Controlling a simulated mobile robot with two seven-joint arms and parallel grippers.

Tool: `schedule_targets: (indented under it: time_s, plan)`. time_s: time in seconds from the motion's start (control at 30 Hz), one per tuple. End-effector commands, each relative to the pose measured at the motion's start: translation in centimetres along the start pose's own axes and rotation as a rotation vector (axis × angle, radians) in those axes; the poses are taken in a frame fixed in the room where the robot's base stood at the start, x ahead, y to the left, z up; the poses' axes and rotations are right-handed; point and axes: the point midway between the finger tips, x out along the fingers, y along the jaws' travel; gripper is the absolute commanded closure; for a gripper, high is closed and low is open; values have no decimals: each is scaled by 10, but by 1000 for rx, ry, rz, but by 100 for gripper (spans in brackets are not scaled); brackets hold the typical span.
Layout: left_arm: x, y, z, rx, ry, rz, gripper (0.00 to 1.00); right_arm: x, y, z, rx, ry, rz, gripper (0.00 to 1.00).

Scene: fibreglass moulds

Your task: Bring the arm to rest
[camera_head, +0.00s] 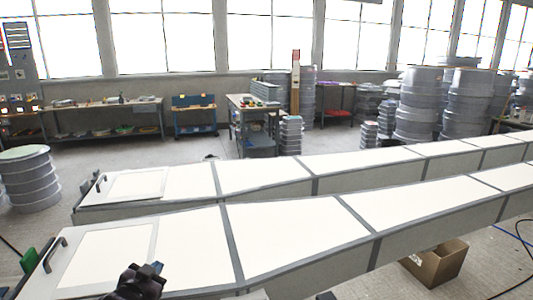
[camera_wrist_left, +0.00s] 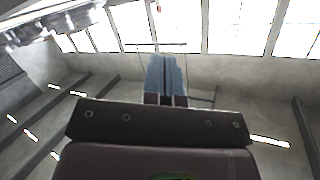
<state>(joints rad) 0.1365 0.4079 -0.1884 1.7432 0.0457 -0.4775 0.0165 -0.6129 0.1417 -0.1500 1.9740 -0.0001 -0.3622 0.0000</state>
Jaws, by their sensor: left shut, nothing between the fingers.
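My left gripper (camera_head: 150,270) shows at the bottom of the head view, dark and partly cut off by the frame edge. It is in front of the near end of the long white-panelled mould (camera_head: 290,232); I cannot tell its height above it. In the left wrist view the two blue-grey fingers (camera_wrist_left: 166,66) are together with nothing between them. Behind them that view shows only bright windows, grey surfaces and light strips. My right gripper is not in view.
A second long panelled mould (camera_head: 265,174) lies behind the first. An open cardboard box (camera_head: 437,265) stands on the floor at the lower right. Stacked grey round moulds (camera_head: 30,180) stand at the left.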

Motion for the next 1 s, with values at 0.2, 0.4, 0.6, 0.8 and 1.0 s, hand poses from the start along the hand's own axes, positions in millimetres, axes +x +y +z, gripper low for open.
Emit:
schedule_targets:
  time_s: [0.2,0.4,0.6,0.8,1.0]
  plan:
    - [-66,47,51,-89,9,10,100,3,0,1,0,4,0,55]
    - [-129,77,102,-183,-64,-7,100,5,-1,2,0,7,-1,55]
    - [-192,105,162,-274,-201,-27,100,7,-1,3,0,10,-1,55]
    - [-236,124,205,-318,-311,-37,100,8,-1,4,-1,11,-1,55]
    - [-248,127,215,-322,-338,-37,100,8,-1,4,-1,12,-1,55]
